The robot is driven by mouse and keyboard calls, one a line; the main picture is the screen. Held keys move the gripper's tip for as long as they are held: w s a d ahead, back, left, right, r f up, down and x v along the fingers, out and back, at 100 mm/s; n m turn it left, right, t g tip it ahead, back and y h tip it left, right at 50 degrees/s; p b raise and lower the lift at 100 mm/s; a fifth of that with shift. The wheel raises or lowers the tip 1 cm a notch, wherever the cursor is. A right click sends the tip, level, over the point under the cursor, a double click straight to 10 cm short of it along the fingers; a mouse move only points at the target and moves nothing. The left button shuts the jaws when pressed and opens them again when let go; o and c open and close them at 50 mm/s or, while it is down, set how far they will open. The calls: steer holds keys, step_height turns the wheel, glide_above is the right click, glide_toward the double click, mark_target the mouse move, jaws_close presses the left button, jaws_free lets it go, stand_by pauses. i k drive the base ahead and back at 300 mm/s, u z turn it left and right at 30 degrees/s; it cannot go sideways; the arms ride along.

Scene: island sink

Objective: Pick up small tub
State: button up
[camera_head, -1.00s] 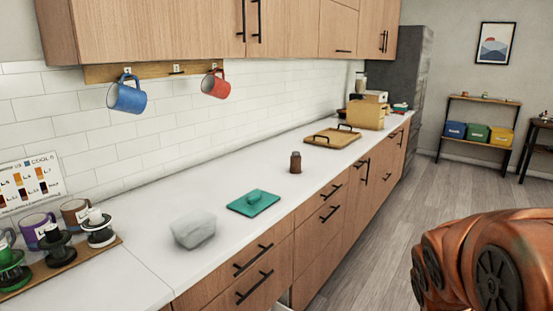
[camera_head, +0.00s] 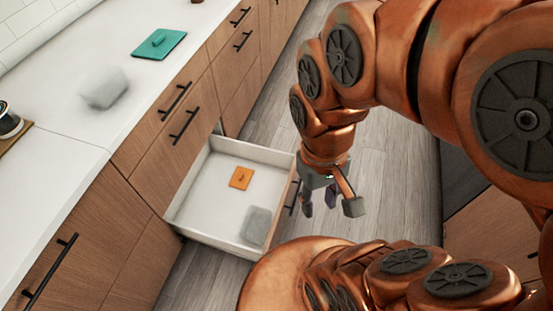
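A pale, translucent tub (camera_head: 104,89) stands on the white counter at the upper left. A second pale grey, tub-like item (camera_head: 257,225) lies in the open drawer (camera_head: 205,232), near its front right corner. Which of the two is the small tub I cannot tell. My gripper (camera_head: 319,201) points down just right of the drawer front, apart from both items. Its dark fingers are spread and nothing shows between them.
An orange flat item (camera_head: 241,178) lies in the drawer. A teal board (camera_head: 159,44) lies on the counter beyond the tub. The drawer juts out over the grey wood floor (camera_head: 376,190). Dark cabinet handles (camera_head: 50,271) stick out along the counter front.

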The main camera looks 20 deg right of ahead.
mark_target(101, 89)
steer(key=k, duration=1.25)
steer(key=z, duration=0.75)
steer(key=i, duration=1.5)
steer(key=u, duration=0.9)
